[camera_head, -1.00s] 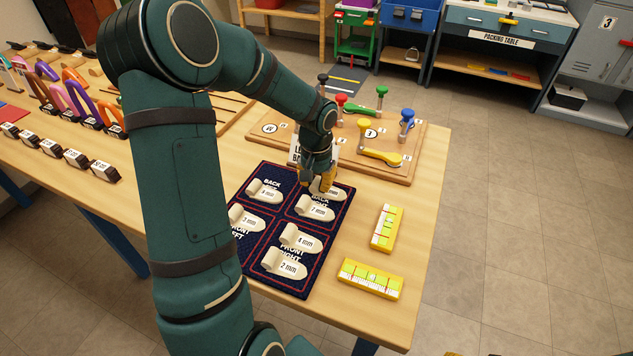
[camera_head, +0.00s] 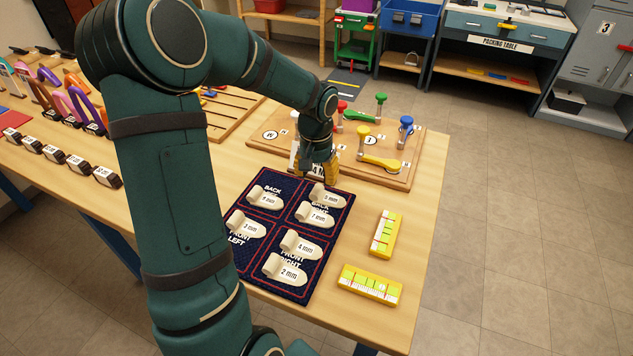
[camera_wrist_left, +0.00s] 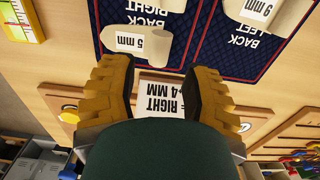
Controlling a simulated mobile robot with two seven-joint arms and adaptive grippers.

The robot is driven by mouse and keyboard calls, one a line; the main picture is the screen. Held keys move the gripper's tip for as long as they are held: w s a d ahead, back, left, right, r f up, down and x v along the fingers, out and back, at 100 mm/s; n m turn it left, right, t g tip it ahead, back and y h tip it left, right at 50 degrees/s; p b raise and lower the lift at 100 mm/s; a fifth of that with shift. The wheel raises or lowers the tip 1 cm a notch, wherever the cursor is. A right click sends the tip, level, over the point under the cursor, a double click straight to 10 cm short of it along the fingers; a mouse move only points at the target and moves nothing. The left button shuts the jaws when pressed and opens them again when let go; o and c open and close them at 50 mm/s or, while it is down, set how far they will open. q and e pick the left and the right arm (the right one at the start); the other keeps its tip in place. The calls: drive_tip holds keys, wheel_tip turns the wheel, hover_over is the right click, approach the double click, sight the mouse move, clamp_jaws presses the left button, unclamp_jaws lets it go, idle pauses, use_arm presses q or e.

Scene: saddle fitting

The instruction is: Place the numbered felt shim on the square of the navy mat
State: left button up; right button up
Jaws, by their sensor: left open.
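The navy mat (camera_head: 278,222) lies on the bench with red-outlined squares marked BACK and FRONT, left and right. Cream felt shims lie on it. The 5 mm shim (camera_head: 326,196) is in the back right square, above the 7 mm shim (camera_head: 314,215); it also shows in the left wrist view (camera_wrist_left: 140,42). Front right holds two shims, one marked 2 mm (camera_head: 284,270). A 9 mm shim (camera_head: 265,198) is back left, a 3 mm shim (camera_head: 246,226) front left. My left gripper (camera_head: 318,178) is open and empty, just beyond the mat's far edge. My right gripper is not visible.
A white card reading RIGHT +4 MM (camera_wrist_left: 160,100) stands just beyond the gripper. Behind it is a wooden board (camera_head: 385,175) with coloured knobs. Two yellow gauges (camera_head: 370,283) lie right of the mat. Several dark blocks (camera_head: 53,152) line the left. Bench between mat and gauges is clear.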

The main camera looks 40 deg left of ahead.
sight(316, 189)
use_arm(q)
wheel_tip(316, 189, up, 7)
drive_tip(key=p, duration=0.1)
idle(0.7)
